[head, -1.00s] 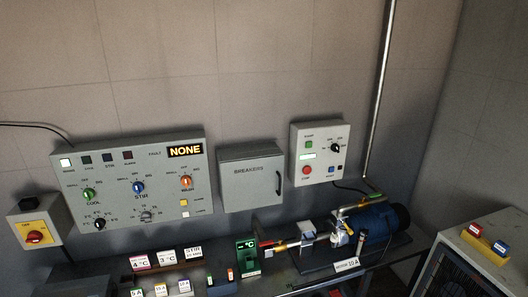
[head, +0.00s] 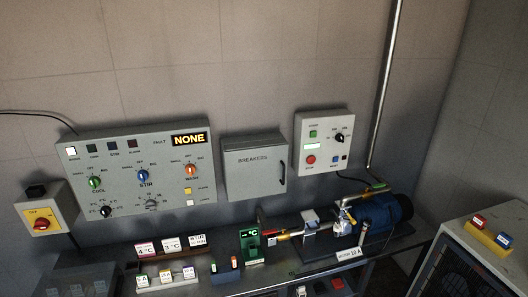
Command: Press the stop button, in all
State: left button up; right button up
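A red round stop button (head: 311,160) sits at the lower left of the small grey control box (head: 326,122) on the back wall. A green button (head: 313,134) is above it, with a lit display (head: 313,147) between them. A black knob (head: 339,138) and a small blue button (head: 334,159) are to the right on the same box. Neither of my grippers shows in the head view, so nothing is seen touching the button.
A closed breaker box (head: 253,167) and a large control panel (head: 128,150) reading NONE hang to the left. Below, a bench holds a blue motor (head: 390,210), pipework and label cards. A cabinet (head: 470,262) stands at right.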

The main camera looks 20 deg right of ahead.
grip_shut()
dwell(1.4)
